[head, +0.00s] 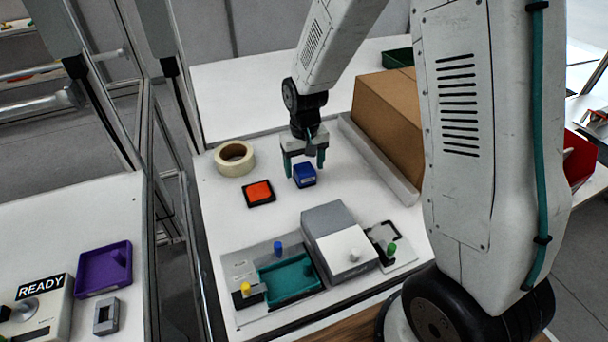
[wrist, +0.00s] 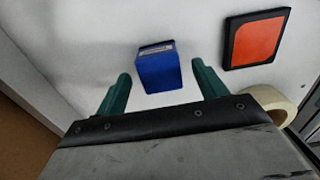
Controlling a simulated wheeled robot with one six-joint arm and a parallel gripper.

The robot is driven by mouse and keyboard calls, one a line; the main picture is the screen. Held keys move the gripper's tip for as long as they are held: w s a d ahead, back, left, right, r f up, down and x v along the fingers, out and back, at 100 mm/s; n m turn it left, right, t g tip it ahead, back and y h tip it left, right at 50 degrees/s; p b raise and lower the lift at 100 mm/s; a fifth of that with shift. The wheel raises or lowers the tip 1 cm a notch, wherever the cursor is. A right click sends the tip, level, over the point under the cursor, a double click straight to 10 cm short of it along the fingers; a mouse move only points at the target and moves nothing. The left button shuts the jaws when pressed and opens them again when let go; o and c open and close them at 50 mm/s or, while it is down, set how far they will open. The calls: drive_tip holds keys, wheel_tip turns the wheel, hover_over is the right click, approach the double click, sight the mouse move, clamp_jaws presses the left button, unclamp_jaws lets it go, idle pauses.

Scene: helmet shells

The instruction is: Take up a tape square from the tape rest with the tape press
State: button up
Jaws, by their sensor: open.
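A small blue block (head: 304,177), likely the tape press, stands on the white table. It also shows in the wrist view (wrist: 159,71), with a pale strip along its far edge. My gripper (head: 306,169) is open and low over the block. In the wrist view its two green fingers lie left and right of the block, with a gap on each side. How far the fingertips are above the table is hard to tell. An orange square (head: 259,191) on a black base, possibly the tape on its rest, lies left of the block; it shows upper right in the wrist view (wrist: 257,38).
A tape roll (head: 234,158) lies behind the orange square. A cardboard box (head: 388,112) stands right behind a grey rail (head: 378,160). In front are a grey-white box (head: 340,240), a teal tray (head: 290,279) and a small plate with a green knob (head: 391,249).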

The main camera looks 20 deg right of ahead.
sight(304, 168)
drive_tip(key=shift+f, duration=0.9)
drive_tip(key=c, duration=1.1)
drive_tip(key=shift+c, duration=0.2)
wheel_tip(304, 168, up, 10)
drive_tip(key=shift+r, duration=0.1)
